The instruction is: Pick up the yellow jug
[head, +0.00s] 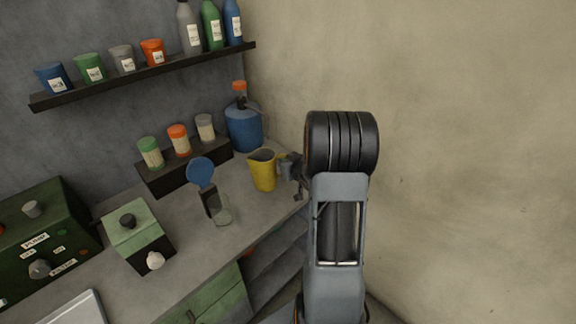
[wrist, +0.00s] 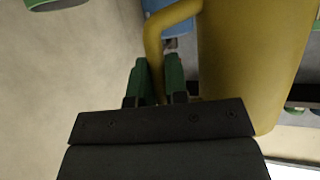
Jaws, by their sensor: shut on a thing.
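The yellow jug (head: 264,172) stands upright on the grey counter, with its handle toward the right. It also fills much of the right half of the wrist view (wrist: 245,60). My gripper (head: 290,167) reaches in from the right at the jug's handle side. In the wrist view its two green fingers (wrist: 159,80) are shut on the yellow handle (wrist: 154,52), which runs between them. In the head view the fingertips are small and partly hidden by my wrist.
A blue container (head: 243,127) with an orange cap stands behind the jug. A clear beaker (head: 221,211) and a blue disc on a stand (head: 201,172) are to its left. A black rack (head: 186,166) holds several small jars. Bare wall (head: 450,130) lies right of my arm.

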